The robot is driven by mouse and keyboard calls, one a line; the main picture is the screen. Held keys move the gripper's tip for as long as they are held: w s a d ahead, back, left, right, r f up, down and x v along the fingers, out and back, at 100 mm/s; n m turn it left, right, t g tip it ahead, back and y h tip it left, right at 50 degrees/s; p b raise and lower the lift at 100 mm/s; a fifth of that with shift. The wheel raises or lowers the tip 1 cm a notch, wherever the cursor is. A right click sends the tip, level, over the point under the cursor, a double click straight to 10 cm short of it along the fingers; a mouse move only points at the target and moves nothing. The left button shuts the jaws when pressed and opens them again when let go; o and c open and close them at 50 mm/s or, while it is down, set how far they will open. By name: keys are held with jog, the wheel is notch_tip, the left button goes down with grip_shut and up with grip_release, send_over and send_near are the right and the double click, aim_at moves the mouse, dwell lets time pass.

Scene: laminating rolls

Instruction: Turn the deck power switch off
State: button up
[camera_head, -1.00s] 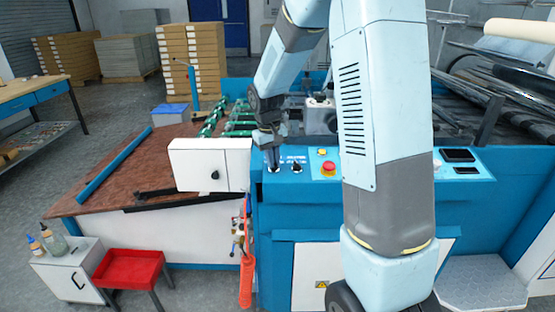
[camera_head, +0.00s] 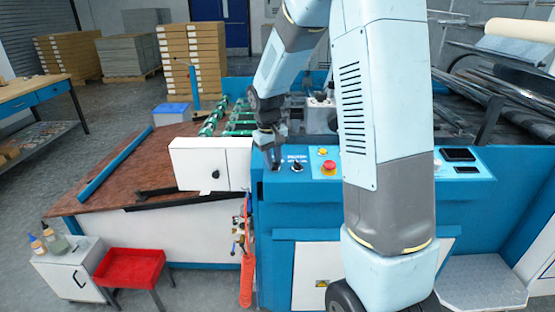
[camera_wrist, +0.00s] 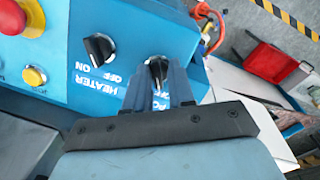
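The power switch (camera_wrist: 157,70) is a black rotary knob on the blue deck panel, with a partly hidden label beside it. In the wrist view my gripper (camera_wrist: 158,77) has one dark finger on each side of this knob, pointing at the panel. The fingers stand slightly apart with the knob between their tips; whether they press on it I cannot tell. In the head view my gripper (camera_head: 275,164) reaches down onto the left end of the panel and hides most of the knob. The knob's exact pointing direction is unclear.
The heater knob (camera_wrist: 99,48), labelled ON and OFF, sits close beside the power switch. A red emergency button (camera_head: 329,168) and a yellow button (camera_wrist: 34,76) are further along the panel. A white box (camera_head: 210,165) stands just left of my gripper.

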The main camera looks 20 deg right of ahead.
jog(key=shift+s+d+f, duration=0.2)
jog(key=shift+d+f, duration=0.1)
jog(key=shift+r, duration=0.1)
jog(key=shift+w+r, duration=0.15)
jog(key=shift+r, duration=0.15)
notch_tip(320, 180, up, 13)
jog(key=a, duration=0.2)
jog(key=shift+r, duration=0.2)
jog(key=s+d+r+m+t, duration=0.1)
jog(key=s+r+t, duration=0.1)
jog(key=s, duration=1.2)
jog(key=s+d+r+m+t+y, duration=0.1)
jog(key=s+r+t, duration=0.2)
jog(key=s, duration=1.1)
jog(key=shift+d+r+m, duration=0.3)
jog(key=shift+d, duration=0.1)
